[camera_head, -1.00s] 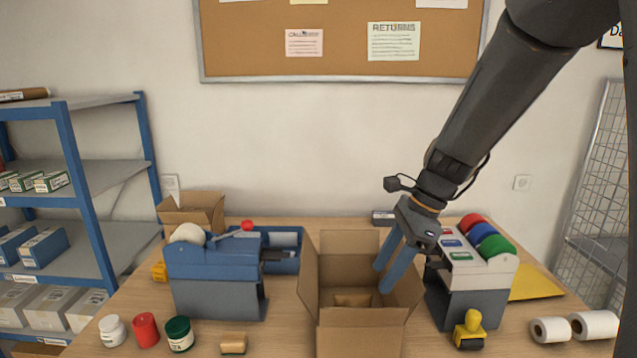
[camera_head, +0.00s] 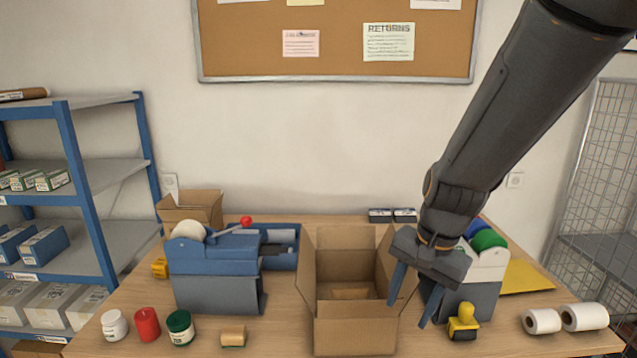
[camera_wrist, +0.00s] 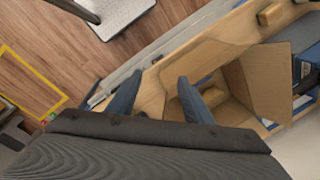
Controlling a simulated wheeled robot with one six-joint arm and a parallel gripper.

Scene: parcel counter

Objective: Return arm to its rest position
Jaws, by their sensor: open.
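My gripper (camera_head: 411,296) is open, with its two blue fingers apart and nothing between them. In the head view it points down in front of the right wall of the open cardboard box (camera_head: 355,335) and the grey dispenser (camera_head: 478,296). My arm comes down from the upper right. In the wrist view my gripper's fingers (camera_wrist: 160,98) show apart, with the open cardboard box (camera_wrist: 262,85) just to their right. A small brown piece (camera_head: 350,294) lies inside the box.
A blue tape machine (camera_head: 215,262) stands left of the box. A yellow stamp (camera_head: 463,322) and white rolls (camera_head: 583,317) sit at the front right. A wire cage (camera_head: 600,190) is at the right.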

